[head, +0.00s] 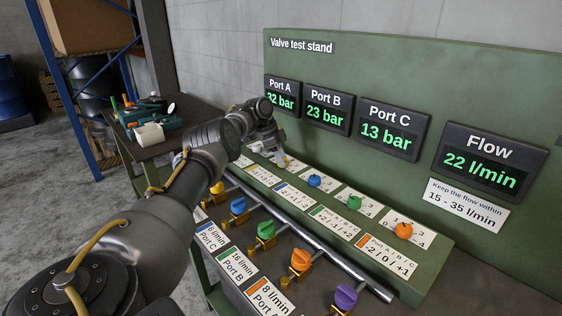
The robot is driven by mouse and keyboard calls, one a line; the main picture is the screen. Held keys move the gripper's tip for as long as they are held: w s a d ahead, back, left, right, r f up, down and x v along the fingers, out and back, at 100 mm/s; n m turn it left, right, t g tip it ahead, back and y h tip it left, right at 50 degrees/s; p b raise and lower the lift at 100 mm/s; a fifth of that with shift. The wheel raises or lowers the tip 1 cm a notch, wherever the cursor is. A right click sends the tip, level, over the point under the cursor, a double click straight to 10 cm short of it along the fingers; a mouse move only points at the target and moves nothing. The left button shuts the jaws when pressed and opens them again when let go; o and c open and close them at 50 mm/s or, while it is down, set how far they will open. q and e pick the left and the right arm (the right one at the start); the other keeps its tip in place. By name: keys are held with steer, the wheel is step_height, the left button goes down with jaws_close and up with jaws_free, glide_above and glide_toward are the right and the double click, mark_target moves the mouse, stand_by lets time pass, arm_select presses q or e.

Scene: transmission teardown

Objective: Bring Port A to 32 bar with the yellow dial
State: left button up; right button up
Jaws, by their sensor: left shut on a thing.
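The Port A display (281,96) reads 32 bar. Port B (328,111) reads 23 bar, Port C (388,130) reads 13 bar, and Flow (491,163) reads 22 l/min. My left gripper (280,153) reaches down to the far left end of the sloped dial row. It is shut on the yellow dial (283,163), which is mostly hidden by the fingers. A blue dial (314,180), a green dial (354,202) and an orange dial (403,230) follow to its right. My right gripper is not in view.
Below the dials are a metal pipe and a row of valve knobs, including yellow (217,188), green (266,230) and purple (346,296). A sign (464,207) gives flow within 15 - 35 l/min. A side table with tools (150,132) stands at left.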

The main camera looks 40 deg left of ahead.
arm_select(q)
steer(key=o, duration=0.5)
steer(key=shift+f, duration=0.1)
steer(key=o, duration=0.5)
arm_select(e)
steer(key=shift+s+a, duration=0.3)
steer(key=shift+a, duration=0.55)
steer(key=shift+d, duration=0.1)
arm_select(q)
steer(key=shift+a+r, duration=0.1)
steer(key=shift+r, duration=0.2)
steer(key=shift+v, duration=5.1)
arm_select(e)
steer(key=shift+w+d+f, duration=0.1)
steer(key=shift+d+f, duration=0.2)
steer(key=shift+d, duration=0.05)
